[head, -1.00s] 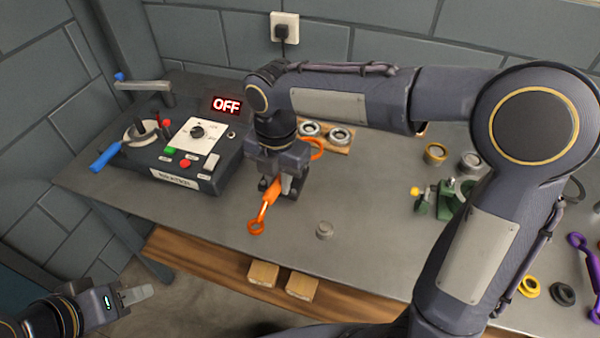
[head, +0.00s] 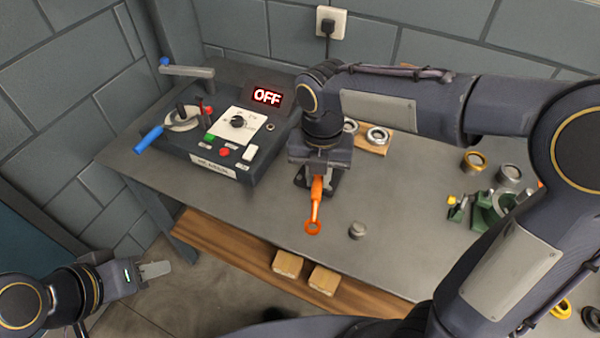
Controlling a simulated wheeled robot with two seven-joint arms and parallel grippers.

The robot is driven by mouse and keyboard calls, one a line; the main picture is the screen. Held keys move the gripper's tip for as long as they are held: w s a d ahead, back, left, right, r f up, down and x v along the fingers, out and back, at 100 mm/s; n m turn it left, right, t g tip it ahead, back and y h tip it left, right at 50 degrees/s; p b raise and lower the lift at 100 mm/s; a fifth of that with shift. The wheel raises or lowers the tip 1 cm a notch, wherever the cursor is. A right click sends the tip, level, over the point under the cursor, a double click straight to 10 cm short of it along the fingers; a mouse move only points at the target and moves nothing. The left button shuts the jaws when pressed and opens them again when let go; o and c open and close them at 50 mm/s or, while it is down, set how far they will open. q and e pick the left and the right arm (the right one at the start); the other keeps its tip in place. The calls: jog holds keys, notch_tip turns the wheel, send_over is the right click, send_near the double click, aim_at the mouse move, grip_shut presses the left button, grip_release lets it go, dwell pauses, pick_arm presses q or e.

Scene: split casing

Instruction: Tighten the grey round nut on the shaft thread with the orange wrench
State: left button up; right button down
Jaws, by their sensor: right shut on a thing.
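The orange wrench (head: 315,210) is held in my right gripper (head: 318,183), which is shut on it over the left middle of the bench. The wrench's ring end points toward the front edge; its other end is hidden behind the gripper. A small grey round piece (head: 357,231), possibly the nut, stands on the bench just right of the ring, apart from it. A green fixture (head: 487,212) stands at the right, partly hidden by my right arm; I cannot make out a shaft thread. My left gripper (head: 150,270) is low at the left, off the bench; its opening is unclear.
A dark control box (head: 215,165) with an OFF display and a blue-handled lever fills the bench's left. Bearing rings (head: 377,136) lie on a wooden board behind my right gripper. Gold (head: 474,161) and grey (head: 508,175) rings stand at right.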

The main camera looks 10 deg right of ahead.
jog(key=d+n, duration=0.1)
jog(key=d+f, duration=0.1)
jog(key=d+f+n+b, duration=0.1)
jog(key=shift+s+f+n, duration=0.2)
jog(key=shift+s+n, duration=0.05)
jog(key=shift+n, duration=0.05)
dwell(0.7)
jog(key=shift+f, duration=0.2)
dwell(0.5)
jog(key=shift+f+b, duration=0.65)
jog(key=shift+f, duration=0.3)
jog(key=shift+w+a+m+p, duration=0.15)
jog(key=shift+a+m+p, duration=0.15)
jog(key=shift+a+m, duration=0.8)
